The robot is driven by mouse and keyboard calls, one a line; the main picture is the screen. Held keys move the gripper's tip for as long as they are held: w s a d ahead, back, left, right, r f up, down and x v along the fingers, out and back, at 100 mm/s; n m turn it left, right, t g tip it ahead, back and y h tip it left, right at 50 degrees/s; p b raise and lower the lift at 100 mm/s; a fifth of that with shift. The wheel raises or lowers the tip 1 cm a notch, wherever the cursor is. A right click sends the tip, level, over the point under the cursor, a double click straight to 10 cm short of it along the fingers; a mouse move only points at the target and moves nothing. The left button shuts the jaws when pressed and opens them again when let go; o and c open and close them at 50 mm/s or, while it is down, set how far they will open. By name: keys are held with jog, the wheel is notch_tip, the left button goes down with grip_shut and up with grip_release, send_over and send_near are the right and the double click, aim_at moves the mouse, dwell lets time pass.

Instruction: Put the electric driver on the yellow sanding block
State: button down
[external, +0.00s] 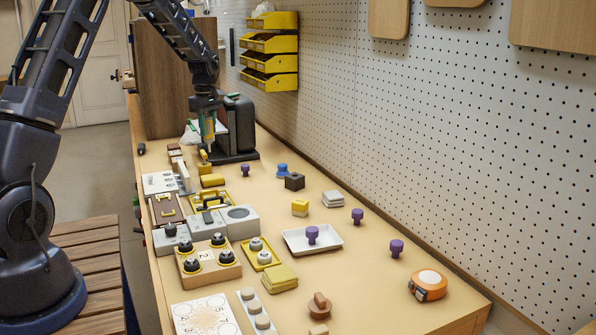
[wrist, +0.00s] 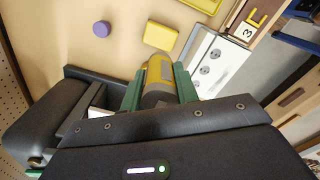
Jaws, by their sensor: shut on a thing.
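My gripper (wrist: 160,88) has its green fingers closed on the electric driver (wrist: 159,70), a yellow and grey body between them. In the external view my gripper (external: 207,138) points down at the far part of the bench, with the yellow driver (external: 205,157) below it. A yellow block (wrist: 161,35), which looks like the sanding block, lies on the bench just beyond the driver in the wrist view. It also shows in the external view (external: 212,180), just below and right of the driver. The driver's lower end is partly hidden, and I cannot tell its exact height above the bench.
A black machine (external: 237,128) stands close behind my gripper. A purple knob (external: 245,170) is right of the yellow block. A white box (external: 160,183) and yellow-framed trays lie nearer. Several small items cover the front bench, with bare wood between them along the pegboard.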

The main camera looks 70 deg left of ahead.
aim_at(207, 116)
jog(key=shift+f, duration=4.3)
jog(key=shift+f, duration=0.1)
jog(key=c, duration=1.1)
grip_release()
jog(key=shift+o, duration=0.2)
notch_tip(207, 116, up, 11)
jog(key=shift+r, duration=0.6)
